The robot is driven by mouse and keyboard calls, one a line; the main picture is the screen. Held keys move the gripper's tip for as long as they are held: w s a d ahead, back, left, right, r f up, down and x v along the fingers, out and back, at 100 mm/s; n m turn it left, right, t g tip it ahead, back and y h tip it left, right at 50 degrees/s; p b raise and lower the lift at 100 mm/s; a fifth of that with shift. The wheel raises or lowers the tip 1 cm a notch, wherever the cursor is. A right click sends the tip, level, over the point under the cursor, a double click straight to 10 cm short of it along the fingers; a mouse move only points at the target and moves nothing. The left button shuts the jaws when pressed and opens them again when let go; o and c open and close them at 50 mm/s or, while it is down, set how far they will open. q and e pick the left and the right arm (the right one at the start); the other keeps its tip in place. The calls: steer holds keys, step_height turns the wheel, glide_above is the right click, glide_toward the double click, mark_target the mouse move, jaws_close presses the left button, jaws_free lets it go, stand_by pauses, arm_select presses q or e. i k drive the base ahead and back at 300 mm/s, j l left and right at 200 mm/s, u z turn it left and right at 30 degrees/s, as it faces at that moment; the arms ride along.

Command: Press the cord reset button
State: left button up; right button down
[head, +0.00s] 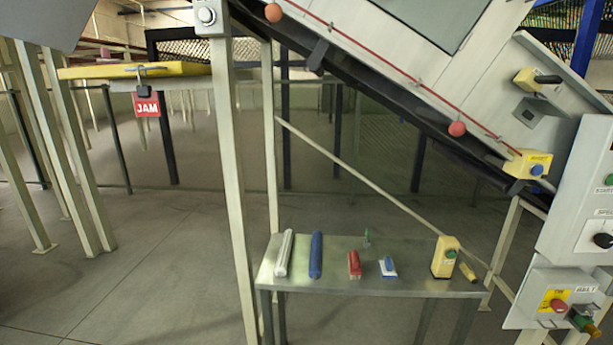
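A round blue button (537,170) sits on the right part of that box and looks like the cord reset button. Nothing covers its face. Whether it is pressed cannot be told at this size. Neither of my grippers shows in the head view.
Grey control panels (575,200) stand just right of the box; the lower has a red button (558,305) on a yellow plate. A metal table (330,286) below carries several small items. A pale post (230,180) stands left of it. Open floor (150,270) lies at left.

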mark_target(538, 170)
steer(key=z, duration=1.35)
